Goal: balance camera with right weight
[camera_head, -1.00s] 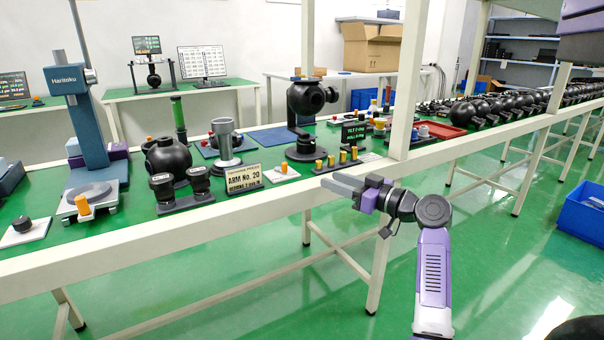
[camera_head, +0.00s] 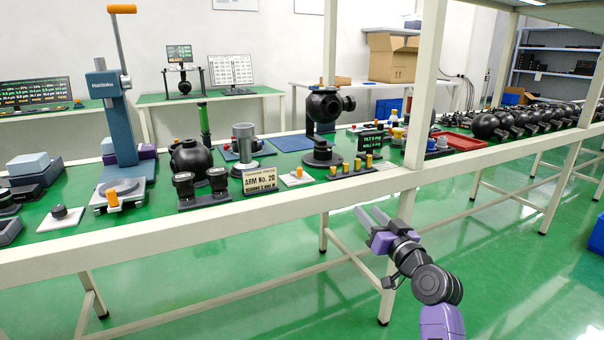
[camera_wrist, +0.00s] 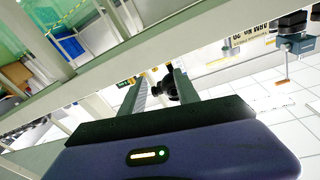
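The gimbal camera (camera_head: 324,104), a black ball with side lenses, stands on a round black base (camera_head: 322,156) on the green bench. A row of small yellow-topped weights (camera_head: 357,164) sits in front of it, near the bench's front edge. A small dark display (camera_head: 371,139) with lit text stands just behind the weights. My gripper (camera_head: 371,214) is in front of and below the bench edge, with its two fingers apart and nothing between them. The wrist view also shows the spread fingers (camera_wrist: 168,92), with the dark camera beyond them.
A sign reading "ARM No. 20" (camera_head: 260,180) stands at the front edge. A white post (camera_head: 419,90) rises right of the weights. A press-like stand (camera_head: 118,130) is at left, a red tray (camera_head: 460,141) at right. The bench's pale front rail (camera_head: 230,216) lies before my gripper.

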